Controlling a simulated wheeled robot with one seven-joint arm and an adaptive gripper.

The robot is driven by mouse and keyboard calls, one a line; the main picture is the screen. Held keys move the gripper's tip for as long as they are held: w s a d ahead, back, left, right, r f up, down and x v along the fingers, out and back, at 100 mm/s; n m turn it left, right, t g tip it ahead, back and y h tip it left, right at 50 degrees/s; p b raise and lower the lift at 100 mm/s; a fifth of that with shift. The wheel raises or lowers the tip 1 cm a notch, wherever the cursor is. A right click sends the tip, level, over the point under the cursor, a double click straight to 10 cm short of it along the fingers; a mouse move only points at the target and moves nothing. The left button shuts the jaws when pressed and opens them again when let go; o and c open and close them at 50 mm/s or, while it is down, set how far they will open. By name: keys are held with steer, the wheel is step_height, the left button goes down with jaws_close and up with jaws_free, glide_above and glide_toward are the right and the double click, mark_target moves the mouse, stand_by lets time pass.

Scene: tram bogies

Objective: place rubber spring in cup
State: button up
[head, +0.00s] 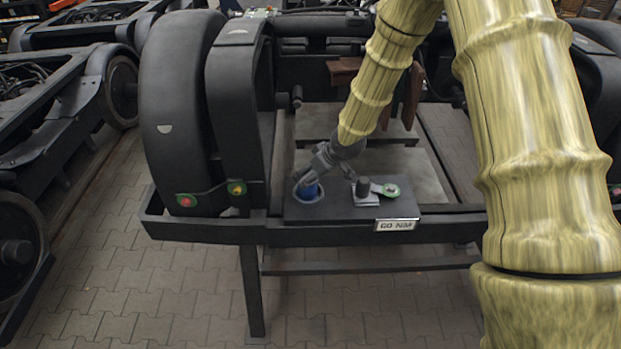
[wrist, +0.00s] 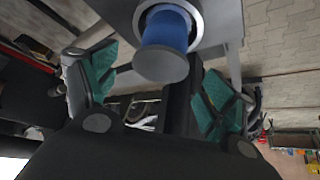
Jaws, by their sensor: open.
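The rubber spring (head: 308,189) is a blue cylinder. It stands in the cup (head: 296,198), a pale round ring at the left end of a dark plate. In the wrist view the blue spring (wrist: 165,32) has a grey end disc facing me, and the cup's ring (wrist: 198,22) surrounds its far end. My gripper (head: 328,178) is just above and right of the spring. In the wrist view my gripper (wrist: 162,66) has its green-padded fingers spread apart, with the spring's near end between and beyond them, not visibly touched. The depth of the spring in the cup is hidden.
A large black wheel (head: 180,110) stands left. Paved floor (head: 150,290) is clear in front.

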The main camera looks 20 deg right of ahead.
steer(key=b+v, duration=0.1)
steer(key=v, duration=0.7)
steer(key=shift+b, duration=0.3)
steer(key=s+a+f+m+g, duration=0.1)
steer(key=s+a+f+m, duration=0.1)
steer(key=s+f, duration=0.7)
steer(key=s+a+f+m+g, duration=0.1)
steer(key=s+a+f+g, duration=0.1)
steer(key=s+f, duration=0.75)
steer(key=s+f+m+g+h, duration=0.1)
steer(key=s+f, duration=0.3)
steer(key=s, duration=0.4)
steer(key=s+d+f+g+h, duration=0.1)
steer(key=s+f, duration=0.3)
steer(key=s, duration=0.4)
steer(key=s+f+m+g, duration=0.1)
steer(key=s+f, duration=0.4)
steer(key=s, duration=0.3)
steer(key=shift+d+m+h, duration=0.2)
steer(key=shift+m+h, duration=0.1)
steer(key=shift+h, duration=0.1)
step_height(320, 180, down, 4)
steer(key=b, duration=0.3)
steer(key=shift+r+b, duration=0.15)
steer(key=shift+b, duration=0.25)
